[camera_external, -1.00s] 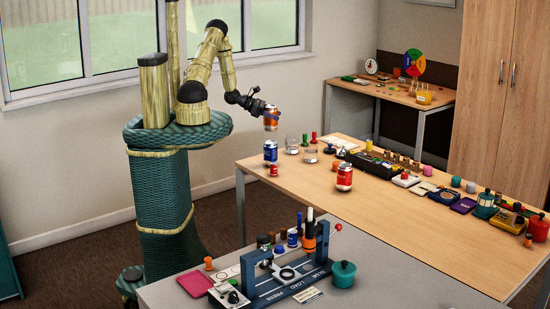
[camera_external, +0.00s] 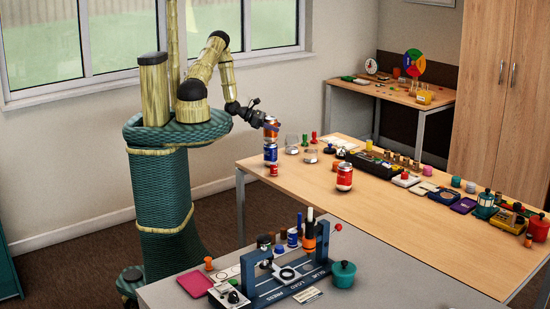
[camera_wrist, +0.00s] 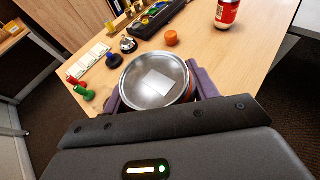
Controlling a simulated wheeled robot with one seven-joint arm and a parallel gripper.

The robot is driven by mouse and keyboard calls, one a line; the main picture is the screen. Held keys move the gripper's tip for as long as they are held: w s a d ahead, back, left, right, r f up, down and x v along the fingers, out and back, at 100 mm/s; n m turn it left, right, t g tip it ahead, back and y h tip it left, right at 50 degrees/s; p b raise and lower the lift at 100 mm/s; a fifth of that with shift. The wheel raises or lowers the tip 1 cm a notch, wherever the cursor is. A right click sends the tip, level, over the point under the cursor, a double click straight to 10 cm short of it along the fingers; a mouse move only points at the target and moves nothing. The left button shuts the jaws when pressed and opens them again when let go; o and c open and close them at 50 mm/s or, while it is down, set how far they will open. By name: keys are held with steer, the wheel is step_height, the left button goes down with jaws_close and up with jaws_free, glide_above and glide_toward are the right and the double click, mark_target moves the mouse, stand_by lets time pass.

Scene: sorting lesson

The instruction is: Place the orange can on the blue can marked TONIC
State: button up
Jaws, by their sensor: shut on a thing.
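The orange can (camera_external: 271,131) is held upright in my gripper (camera_external: 268,124) directly above the blue can (camera_external: 270,153), which stands on the wooden table near its left end. The two cans look in line and touching or nearly so; I cannot tell if there is a gap. In the wrist view my gripper (camera_wrist: 156,93) is shut around the can, whose silver top (camera_wrist: 155,78) fills the space between the fingers. The blue can is hidden below it there. The word TONIC is too small to read.
A larger red can (camera_external: 344,178) is to the right, also in the wrist view (camera_wrist: 227,13). Clear glasses (camera_external: 292,144) stand close behind. The table's front middle (camera_external: 400,220) is free.

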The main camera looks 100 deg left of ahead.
steer(key=shift+f, duration=0.15)
steer(key=o, duration=0.9)
steer(key=shift+o, duration=0.2)
steer(key=shift+s+r, duration=0.1)
steer(key=shift+r, duration=0.15)
steer(key=b+v, duration=0.2)
steer(key=v, duration=0.9)
steer(key=shift+s, duration=0.4)
steer(key=shift+r, duration=0.1)
